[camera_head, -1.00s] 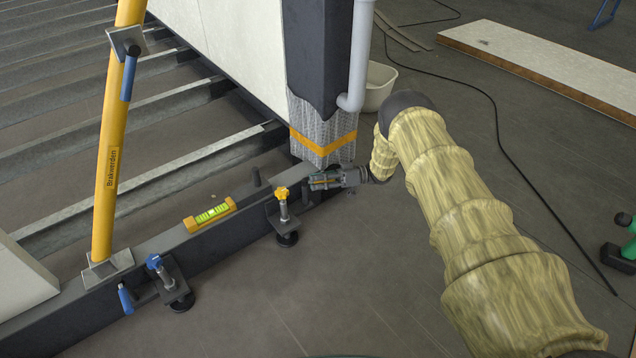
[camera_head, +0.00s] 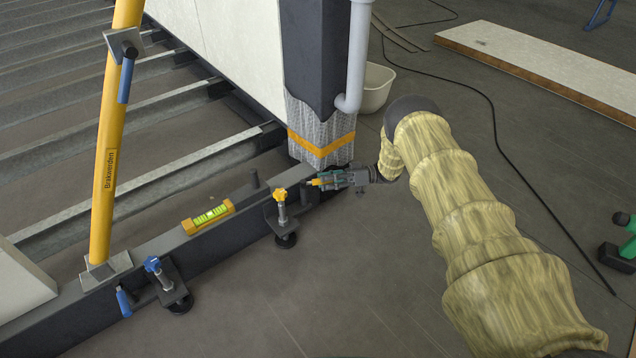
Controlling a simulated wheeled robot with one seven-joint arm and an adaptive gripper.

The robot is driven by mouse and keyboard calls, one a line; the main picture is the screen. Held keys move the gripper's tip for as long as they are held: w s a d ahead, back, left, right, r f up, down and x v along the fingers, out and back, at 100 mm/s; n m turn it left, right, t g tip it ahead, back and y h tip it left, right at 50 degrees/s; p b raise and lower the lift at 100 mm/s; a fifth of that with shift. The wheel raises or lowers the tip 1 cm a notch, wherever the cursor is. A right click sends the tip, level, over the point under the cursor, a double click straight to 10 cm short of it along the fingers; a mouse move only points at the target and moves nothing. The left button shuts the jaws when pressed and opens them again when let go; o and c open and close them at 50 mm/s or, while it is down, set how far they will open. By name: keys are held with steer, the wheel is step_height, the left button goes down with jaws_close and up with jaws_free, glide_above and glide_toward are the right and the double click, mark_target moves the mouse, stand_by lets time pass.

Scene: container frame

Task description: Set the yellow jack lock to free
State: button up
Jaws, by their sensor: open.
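The yellow jack (camera_head: 281,212) stands upright on a bracket at the outer side of the dark beam, with a yellow knob on top and a round black foot. A small yellow piece (camera_head: 314,182), which looks like its lock handle, shows just right of the jack, at my fingertips. My gripper (camera_head: 326,180) is open and comes in from the right, low beside the wrapped post. The yellow piece sticks out left of the fingers. I cannot tell whether the fingers touch it, and its far part is hidden by the gripper.
A blue-topped jack (camera_head: 164,279) with a blue handle (camera_head: 123,302) sits further left. A yellow spirit level (camera_head: 208,217) lies on the beam (camera_head: 75,305). A yellow brace (camera_head: 110,150) and the wrapped post (camera_head: 320,135) stand up nearby. The floor in front is clear.

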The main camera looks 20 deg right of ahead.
steer(key=d, duration=0.8)
steer(key=shift+s, duration=0.4)
